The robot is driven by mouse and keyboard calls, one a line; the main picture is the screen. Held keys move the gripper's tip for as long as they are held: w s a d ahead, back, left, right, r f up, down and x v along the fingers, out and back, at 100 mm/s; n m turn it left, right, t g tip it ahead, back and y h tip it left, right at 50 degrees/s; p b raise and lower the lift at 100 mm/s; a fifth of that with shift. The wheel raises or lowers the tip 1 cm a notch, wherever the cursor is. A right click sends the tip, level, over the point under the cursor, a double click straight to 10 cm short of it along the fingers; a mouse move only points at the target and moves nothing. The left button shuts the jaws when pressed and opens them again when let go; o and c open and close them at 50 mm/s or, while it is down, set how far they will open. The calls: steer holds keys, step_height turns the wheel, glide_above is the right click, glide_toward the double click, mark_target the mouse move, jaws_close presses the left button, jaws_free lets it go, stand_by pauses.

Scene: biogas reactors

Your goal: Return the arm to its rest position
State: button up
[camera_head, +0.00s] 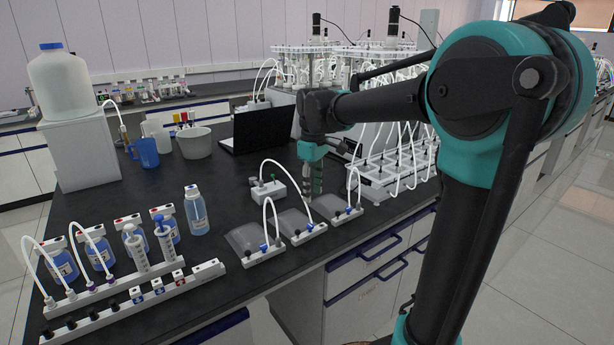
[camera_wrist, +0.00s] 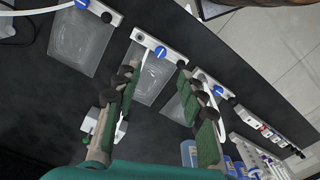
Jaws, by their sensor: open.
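My teal and black arm reaches across from the right side of the head view. My gripper (camera_head: 312,182) points down over the black bench, just behind the row of clear gas bags. In the wrist view my gripper (camera_wrist: 157,78) has its two green-padded fingers apart, with nothing held between them. The middle bag (camera_wrist: 150,78) shows partly between and beyond the fingertips. I cannot tell how high the fingers are above the bench.
Three clear bags (camera_head: 293,221) in white holders lie near the front edge. A small white valve box (camera_head: 268,190) stands close left of my gripper. Bottles and syringes (camera_head: 137,250) are at left, a laptop (camera_head: 262,128) behind, and a tubed rack (camera_head: 385,170) at right.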

steer(key=s+d+f+m+t, duration=0.2)
steer(key=s+d+f+m, duration=0.3)
steer(key=s+d+f, duration=0.2)
steer(key=s+d+f+m+t, duration=0.2)
steer(key=s+d+f+m, duration=0.4)
steer(key=s+f, duration=0.5)
steer(key=shift+s+d+f, duration=0.2)
steer(key=shift+d+f, duration=0.7)
